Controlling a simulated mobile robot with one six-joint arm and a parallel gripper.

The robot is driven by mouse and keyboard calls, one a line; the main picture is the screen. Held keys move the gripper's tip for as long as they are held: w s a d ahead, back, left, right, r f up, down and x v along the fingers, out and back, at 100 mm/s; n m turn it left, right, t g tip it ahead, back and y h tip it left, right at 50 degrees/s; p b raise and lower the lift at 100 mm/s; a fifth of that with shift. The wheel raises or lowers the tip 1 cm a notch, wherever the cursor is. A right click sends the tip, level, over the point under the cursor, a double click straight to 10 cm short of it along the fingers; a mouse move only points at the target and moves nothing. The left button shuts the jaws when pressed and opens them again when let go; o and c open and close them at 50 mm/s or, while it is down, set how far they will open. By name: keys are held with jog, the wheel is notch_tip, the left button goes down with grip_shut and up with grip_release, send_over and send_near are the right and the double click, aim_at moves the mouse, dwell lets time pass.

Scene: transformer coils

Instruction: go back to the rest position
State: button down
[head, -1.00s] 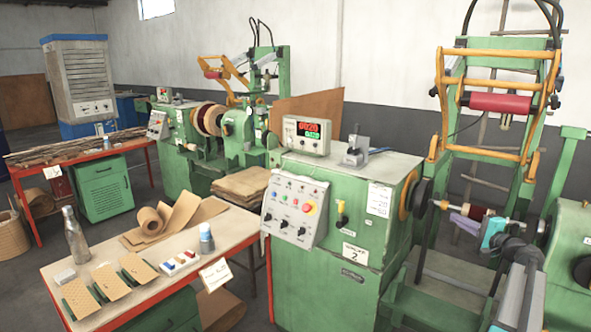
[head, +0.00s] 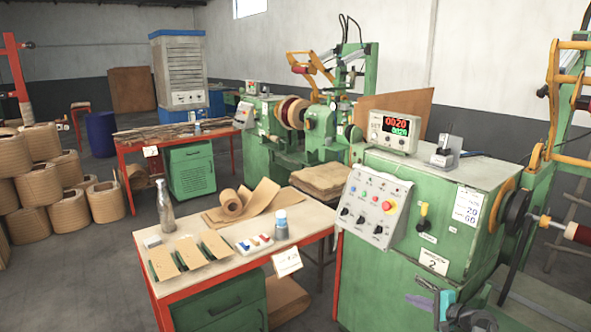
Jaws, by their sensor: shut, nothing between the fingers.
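My gripper (head: 417,302) shows low in the head view, right of centre, with purple fingers pointing left and a teal body behind them. Its fingers are shut and hold nothing. My dark grey wrist is behind it, and the rest of my arm is cut off by the lower edge. The gripper appears in front of the lower part of the green winding machine (head: 405,262); I cannot tell the gap between them.
A red-framed worktable (head: 180,290) with a glass bottle (head: 165,206), paper roll and cards stands left of the machine. Stacked paper coils (head: 72,212) are at far left. Grey floor (head: 75,285) is open at lower left.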

jog(key=s+a+f+n+g+y+b, duration=0.1)
jog(key=s+a+f+n+g, duration=0.2)
jog(key=a+f, duration=0.6)
jog(key=s+a+f+g+b, duration=0.1)
jog(key=s+a+f+g, duration=0.1)
jog(key=s+a+f, duration=0.6)
jog(key=s+a+f+n+g+b, duration=0.1)
jog(key=s+a+f+n+g, duration=0.3)
jog(key=s+a+f, duration=0.65)
jog(key=s+a+f+n+g+h, duration=0.1)
jog(key=s+a+f+g, duration=0.15)
jog(key=s, duration=0.35)
jog(key=s+a+f+n+g+h+b, duration=0.1)
jog(key=s+a+f+g, duration=0.1)
jog(key=s+f, duration=0.3)
jog(key=s+a+f+n+g+h, duration=0.1)
jog(key=s+a+f+g, duration=0.1)
jog(key=s, duration=0.4)
jog(key=s+d+n+g+h, duration=0.2)
jog(key=s+d+n+h, duration=0.2)
jog(key=s+d, duration=0.5)
jog(key=shift+s+d+r+h, duration=0.15)
jog(key=shift+s+h, duration=0.55)
jog(key=shift+s, duration=0.2)
